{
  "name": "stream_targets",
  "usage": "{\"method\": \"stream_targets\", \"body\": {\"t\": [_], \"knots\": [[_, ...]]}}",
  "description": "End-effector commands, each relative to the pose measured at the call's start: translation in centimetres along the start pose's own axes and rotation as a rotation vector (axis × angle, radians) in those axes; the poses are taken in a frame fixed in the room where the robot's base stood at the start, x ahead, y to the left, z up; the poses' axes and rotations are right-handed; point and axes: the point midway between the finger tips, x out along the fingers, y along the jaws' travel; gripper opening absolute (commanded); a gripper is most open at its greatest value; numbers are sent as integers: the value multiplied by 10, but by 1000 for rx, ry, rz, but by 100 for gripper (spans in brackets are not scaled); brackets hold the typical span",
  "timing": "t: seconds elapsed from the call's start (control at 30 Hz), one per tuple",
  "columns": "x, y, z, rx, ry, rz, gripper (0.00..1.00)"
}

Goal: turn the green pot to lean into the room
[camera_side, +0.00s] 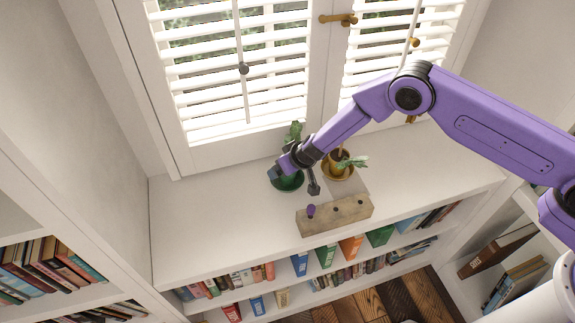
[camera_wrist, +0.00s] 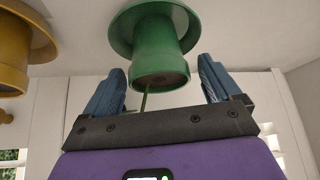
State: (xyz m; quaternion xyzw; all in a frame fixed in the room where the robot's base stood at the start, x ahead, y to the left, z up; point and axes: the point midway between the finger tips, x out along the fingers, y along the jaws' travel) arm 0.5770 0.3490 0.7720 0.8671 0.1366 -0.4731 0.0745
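The green pot stands on a green saucer (camera_side: 288,184) on the white sill, mostly hidden behind my gripper in the side view. Its plant (camera_side: 293,132) shows above my gripper, with its leaves on the window side. In the wrist view the green pot (camera_wrist: 157,62) appears inverted, its rim toward my gripper and a thin green stem (camera_wrist: 143,102) coming from its soil. My gripper (camera_side: 294,178) is open at the pot. In the wrist view its two blue-grey fingers (camera_wrist: 162,86) stand either side of the rim, with a visible gap on each side.
A yellow pot (camera_side: 338,168) with a leafy plant stands close to the right; it also shows in the wrist view (camera_wrist: 12,70). A wooden block (camera_side: 340,214) with holes and a purple peg (camera_side: 311,210) lies in front. The shuttered window (camera_side: 240,70) is behind. The sill's left is clear.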

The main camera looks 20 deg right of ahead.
Motion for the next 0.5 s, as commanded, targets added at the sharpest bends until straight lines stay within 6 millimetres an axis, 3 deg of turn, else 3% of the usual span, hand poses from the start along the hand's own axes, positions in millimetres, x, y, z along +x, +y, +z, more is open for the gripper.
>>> {"method": "stream_targets", "body": {"t": [0.33, 0.5], "knots": [[-1, 0, 1, -1, -2, 0, 93], [-14, 0, 0, -1, -2, 0, 93]]}}
